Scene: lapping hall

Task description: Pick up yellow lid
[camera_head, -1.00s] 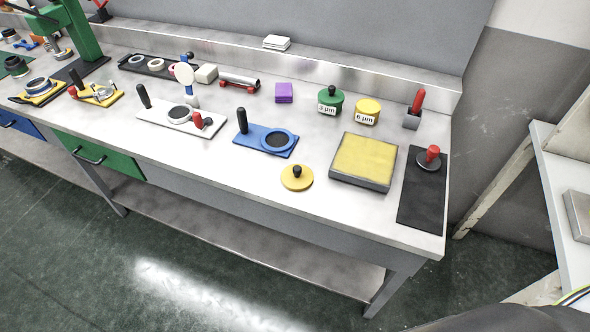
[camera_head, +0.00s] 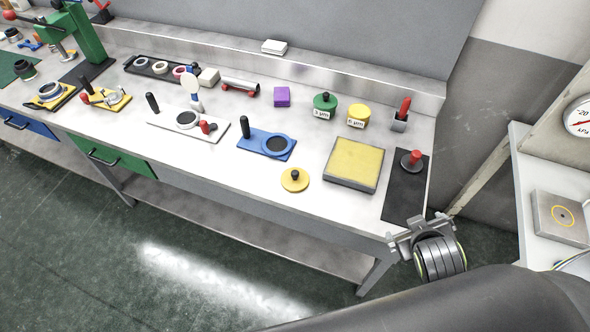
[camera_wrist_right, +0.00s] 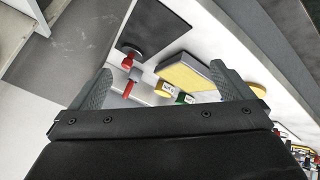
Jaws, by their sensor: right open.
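The yellow lid (camera_head: 295,180) is a flat round disc with a black knob. It lies on the bench near the front edge, left of the yellow-topped block. My right gripper (camera_head: 420,232) is at the bench's front right corner, to the right of the lid and well apart from it. In the right wrist view its two fingers (camera_wrist_right: 163,85) are spread with nothing held between them. A yellow piece, seemingly the lid (camera_wrist_right: 257,83), shows there beside the right-hand finger, partly hidden. My left gripper is not in view.
The yellow-topped block (camera_head: 353,163) and the black mat (camera_head: 405,190) with a red-knobbed piece (camera_head: 412,160) lie between gripper and lid. A blue plate (camera_head: 258,148) is left of the lid. A yellow jar (camera_head: 358,116) and green jar (camera_head: 325,104) stand behind.

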